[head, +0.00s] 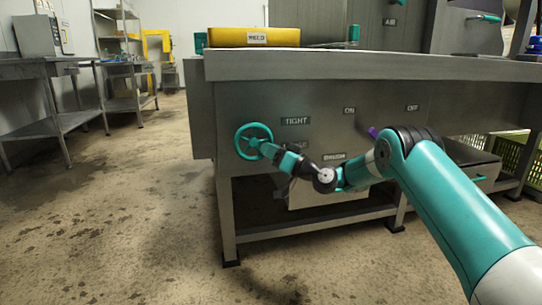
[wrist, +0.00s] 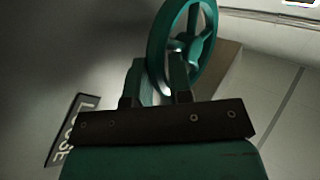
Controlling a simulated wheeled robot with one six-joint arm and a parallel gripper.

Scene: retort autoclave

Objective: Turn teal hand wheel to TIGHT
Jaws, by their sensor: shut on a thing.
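The teal hand wheel (head: 238,140) is mounted at the left end of the grey metal front panel. In the wrist view the wheel (wrist: 155,45) is large, with its spokes and hub showing above the jaws. My gripper (head: 270,150) reaches the wheel's right side, and its jaws are shut on the rim. In the wrist view the fingers (wrist: 160,80) stand on either side of the lower rim. The TIGHT label (head: 295,121) is on the panel, up and right of the wheel. The LOOSE label (wrist: 72,130) reads in the wrist view; my arm partly hides it in the head view.
A purple-tipped lever (head: 373,132) sits between the ON label (head: 349,111) and the OFF label (head: 412,108), close to my arm. A yellow box (head: 225,37) rests on the bench top. The floor (head: 120,220) at left is clear.

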